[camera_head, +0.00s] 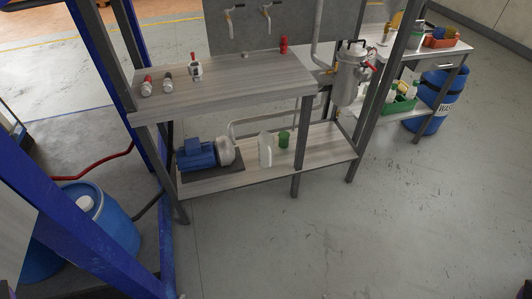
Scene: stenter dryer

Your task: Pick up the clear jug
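A pale, translucent jug (265,150) stands upright on the lower shelf of a workbench, near the middle of the picture. It is between a blue motor pump (197,153) on its left and a small green container (284,139) on its right. The jug's front is unobstructed from this view. Neither of my grippers can be made out. Only small dark bits show at the lower corners, too little to identify.
The bench's lower shelf (225,180) lies under a wooden top (230,82), with a dark front leg (299,150) right of the jug. A blue frame post (70,215) and blue barrel (108,225) stand left. The grey floor (330,240) in front is clear.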

